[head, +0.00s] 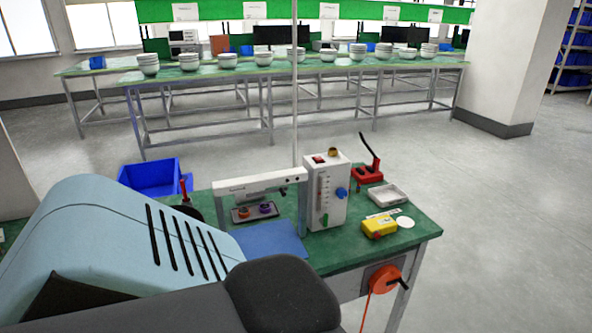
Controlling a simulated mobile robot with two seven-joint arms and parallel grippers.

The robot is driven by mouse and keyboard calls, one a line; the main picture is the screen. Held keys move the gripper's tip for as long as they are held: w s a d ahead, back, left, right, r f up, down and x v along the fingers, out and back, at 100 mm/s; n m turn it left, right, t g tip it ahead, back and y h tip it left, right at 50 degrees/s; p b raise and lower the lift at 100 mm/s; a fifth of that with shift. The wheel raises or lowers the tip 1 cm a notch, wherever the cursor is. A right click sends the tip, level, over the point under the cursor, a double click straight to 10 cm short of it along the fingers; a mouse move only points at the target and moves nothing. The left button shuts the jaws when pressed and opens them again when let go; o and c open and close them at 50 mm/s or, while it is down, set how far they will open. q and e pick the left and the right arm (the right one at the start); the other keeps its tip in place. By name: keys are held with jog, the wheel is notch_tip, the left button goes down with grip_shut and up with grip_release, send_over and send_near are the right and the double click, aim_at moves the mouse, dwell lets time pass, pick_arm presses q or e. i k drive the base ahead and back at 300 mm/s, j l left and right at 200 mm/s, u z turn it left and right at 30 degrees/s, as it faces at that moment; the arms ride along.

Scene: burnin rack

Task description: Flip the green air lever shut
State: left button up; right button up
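A white box-shaped unit (338,190) stands on the green bench. A small green lever (325,221) sits low on its front face and looks roughly upright; its exact position is too small to tell. The unit also has a blue knob (341,193) on its right side, a brass-coloured fitting (334,152) and a red switch (319,159) on top, and a narrow gauge on its front. Neither of my grippers is in view. A large light-blue and dark body part of mine fills the lower left and hides part of the bench.
A white frame (262,183) stands left of the unit, over a tray with orange and purple parts. A red clamp (367,173), grey tray (388,195) and yellow device (379,226) lie right. A blue bin (150,177) is at left. An orange reel (383,279) hangs at the front.

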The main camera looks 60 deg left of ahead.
aim_at(324, 222)
jog(key=j+u, duration=0.1)
jog(key=u, duration=1.55)
jog(key=i+l+z, duration=0.1)
jog(key=i+l, duration=0.15)
jog(key=l, duration=0.1)
